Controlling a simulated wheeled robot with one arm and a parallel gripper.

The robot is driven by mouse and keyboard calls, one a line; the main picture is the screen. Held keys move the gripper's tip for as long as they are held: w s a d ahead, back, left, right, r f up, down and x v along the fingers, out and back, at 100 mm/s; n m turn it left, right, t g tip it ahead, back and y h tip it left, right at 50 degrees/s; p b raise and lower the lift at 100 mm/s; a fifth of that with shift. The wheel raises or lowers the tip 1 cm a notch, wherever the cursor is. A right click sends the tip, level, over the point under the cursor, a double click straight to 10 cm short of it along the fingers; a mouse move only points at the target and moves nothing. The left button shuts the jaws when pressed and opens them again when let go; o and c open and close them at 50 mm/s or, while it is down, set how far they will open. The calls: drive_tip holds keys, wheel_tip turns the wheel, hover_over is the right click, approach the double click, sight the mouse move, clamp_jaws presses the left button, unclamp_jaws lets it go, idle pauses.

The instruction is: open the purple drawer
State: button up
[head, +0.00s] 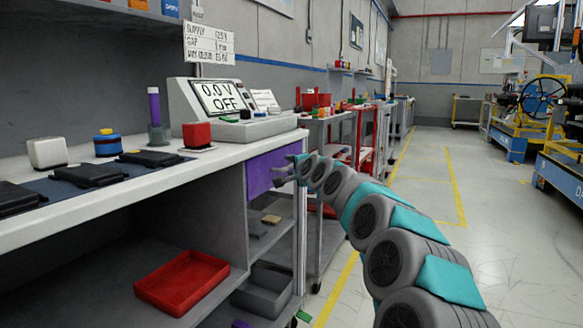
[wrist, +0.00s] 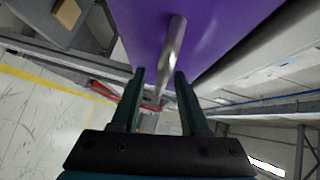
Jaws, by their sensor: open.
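The purple drawer (head: 260,171) is under the right end of the white workbench, and its front looks flush with the bench. In the wrist view its purple face (wrist: 215,35) fills the top, with a grey metal bar handle (wrist: 174,42) standing out from it. My gripper (head: 284,176) is at the drawer front in the head view. In the wrist view my gripper (wrist: 160,74) is open, with the handle between its two fingers, nearer the right one. I cannot tell whether either finger touches it. The handle is mostly hidden by my gripper in the head view.
The bench top (head: 130,195) holds a power supply (head: 215,97), a red block (head: 197,134) and several dark items. Below the drawer are open shelves with a red tray (head: 183,280) and a grey bin (head: 262,290). The floor (head: 400,240) to the right is mostly clear.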

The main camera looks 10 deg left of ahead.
drive_tip(key=shift+c, duration=0.3)
clamp_jaws()
idle(1.1)
